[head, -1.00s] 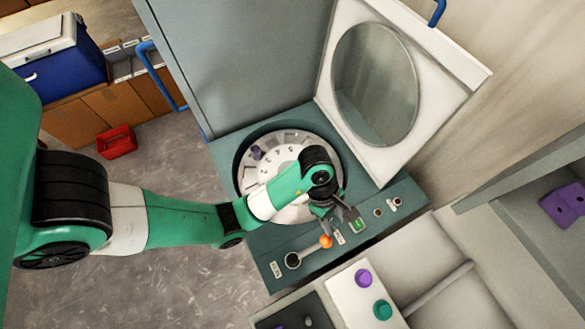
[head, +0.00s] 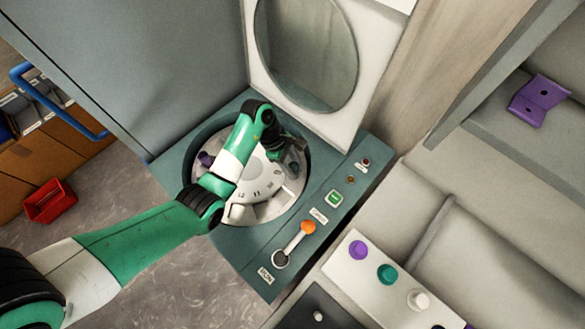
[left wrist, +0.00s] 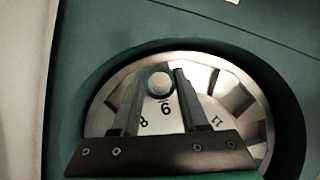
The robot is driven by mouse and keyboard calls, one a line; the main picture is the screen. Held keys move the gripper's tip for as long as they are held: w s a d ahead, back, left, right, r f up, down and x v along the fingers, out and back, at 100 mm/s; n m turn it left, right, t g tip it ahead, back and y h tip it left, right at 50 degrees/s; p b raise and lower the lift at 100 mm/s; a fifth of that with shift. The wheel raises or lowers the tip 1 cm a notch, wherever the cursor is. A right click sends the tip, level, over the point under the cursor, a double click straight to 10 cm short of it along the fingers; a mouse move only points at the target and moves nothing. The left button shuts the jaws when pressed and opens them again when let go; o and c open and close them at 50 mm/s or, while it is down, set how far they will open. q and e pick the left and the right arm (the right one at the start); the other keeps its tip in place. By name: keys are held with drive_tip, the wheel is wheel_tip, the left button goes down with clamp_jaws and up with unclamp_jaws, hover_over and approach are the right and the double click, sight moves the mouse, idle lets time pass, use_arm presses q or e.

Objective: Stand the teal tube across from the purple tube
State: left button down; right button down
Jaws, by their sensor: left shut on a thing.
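The centrifuge-like rotor (head: 240,213) is a pale numbered disc with slots around its rim, set in a round well. The purple tube (head: 207,158) stands in a slot at the rotor's left side. My left gripper (head: 292,152) is over the opposite, right side. In the left wrist view, my left gripper (left wrist: 160,88) is shut on the teal tube (left wrist: 160,82), whose round open-looking top shows between the fingers near the number 9. I cannot tell how deep the tube sits in a slot. My right gripper is not in view.
The round-windowed lid (head: 308,50) stands open behind the well. An orange-knobbed lever (head: 307,228) and a green button (head: 334,198) are on the front panel. A white rack (head: 350,270) with coloured round tops stands at the lower right. A purple block (head: 539,98) sits on a shelf.

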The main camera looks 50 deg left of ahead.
sight(290, 165)
use_arm(q)
drive_tip(key=shift+w+a+f, duration=0.15)
drive_tip(key=shift+a+f, duration=0.05)
drive_tip(key=shift+a+f+b, duration=0.15)
drive_tip(key=shift+f+b, duration=0.6)
drive_tip(key=shift+f, duration=1)
drive_tip(key=shift+w, duration=0.1)
drive_tip(key=shift+f, duration=0.15)
drive_tip(key=shift+c, duration=2.2)
unclamp_jaws()
